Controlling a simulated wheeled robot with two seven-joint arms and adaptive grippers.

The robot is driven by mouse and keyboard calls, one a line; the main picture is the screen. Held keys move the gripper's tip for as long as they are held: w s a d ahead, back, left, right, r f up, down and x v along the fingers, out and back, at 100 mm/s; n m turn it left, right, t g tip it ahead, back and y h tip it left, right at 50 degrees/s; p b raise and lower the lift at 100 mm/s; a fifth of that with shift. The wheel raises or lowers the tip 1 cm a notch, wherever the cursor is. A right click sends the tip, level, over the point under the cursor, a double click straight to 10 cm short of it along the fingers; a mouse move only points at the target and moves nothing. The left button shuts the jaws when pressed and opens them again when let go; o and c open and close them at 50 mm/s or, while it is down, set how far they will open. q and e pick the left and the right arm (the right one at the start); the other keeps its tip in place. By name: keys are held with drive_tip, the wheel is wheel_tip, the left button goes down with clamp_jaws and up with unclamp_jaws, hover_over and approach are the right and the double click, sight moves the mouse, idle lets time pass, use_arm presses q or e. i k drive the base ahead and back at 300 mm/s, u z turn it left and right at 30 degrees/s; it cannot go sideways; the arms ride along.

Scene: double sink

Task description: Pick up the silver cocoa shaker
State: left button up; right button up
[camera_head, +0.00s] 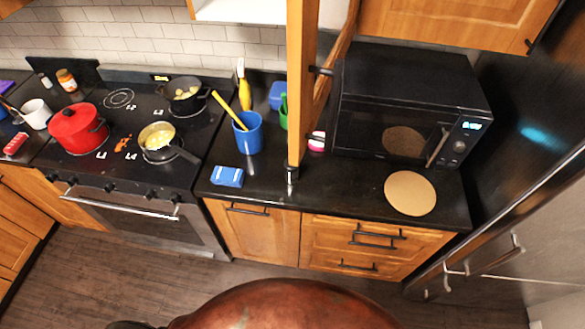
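A small silver-and-dark cylinder (292,174) stands on the black counter, just below the lower end of an open wooden cabinet door. It may be the silver cocoa shaker, but it is too small to tell for certain, and the door may hide part of it. Neither of my grippers is in view.
The open cabinet door (301,80) hangs over the counter. A blue cup (248,134) and a blue-and-white packet (227,177) are to the left. A microwave (405,105) and round board (410,193) are to the right. Pots, including a red one (77,128), occupy the stove.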

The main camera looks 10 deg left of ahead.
sight(290, 178)
drive_tip(key=k, duration=0.5)
drive_tip(key=u, duration=2.05)
drive_tip(key=i, duration=1.6)
drive_tip(key=z, duration=2.2)
